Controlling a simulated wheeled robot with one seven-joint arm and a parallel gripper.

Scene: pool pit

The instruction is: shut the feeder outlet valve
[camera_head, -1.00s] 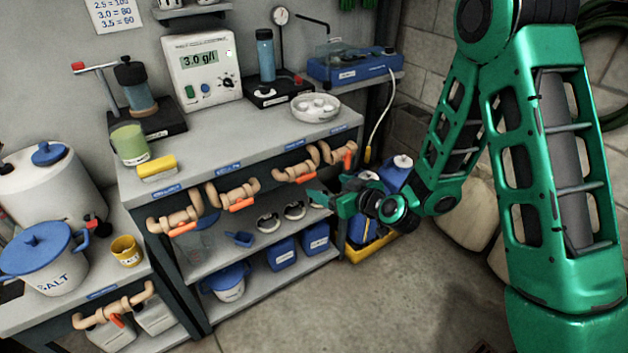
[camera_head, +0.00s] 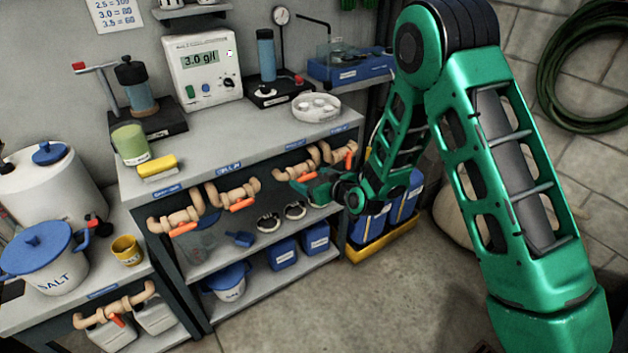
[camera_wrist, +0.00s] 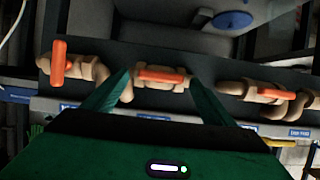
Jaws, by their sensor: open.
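Several tan pipe valves with orange handles line the front edge of the bench in the head view; their small labels are too blurred to tell which is the feeder outlet valve. My gripper (camera_head: 308,190) is open and empty, just in front of the third valve from the left (camera_head: 290,175). In the wrist view its two fingers (camera_wrist: 162,95) stand either side of that valve, whose orange handle (camera_wrist: 163,74) lies along the pipe. The rightmost bench valve (camera_head: 347,158) has its handle crosswise, also seen at the wrist view's left. Contact with the valve cannot be told.
Left of it are two more bench valves (camera_head: 232,195), (camera_head: 176,222), and one low on the left bench (camera_head: 117,312). The shelf below holds blue containers (camera_head: 282,253). A yellow tray (camera_head: 383,240) with blue jugs stands right. The floor in front is clear.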

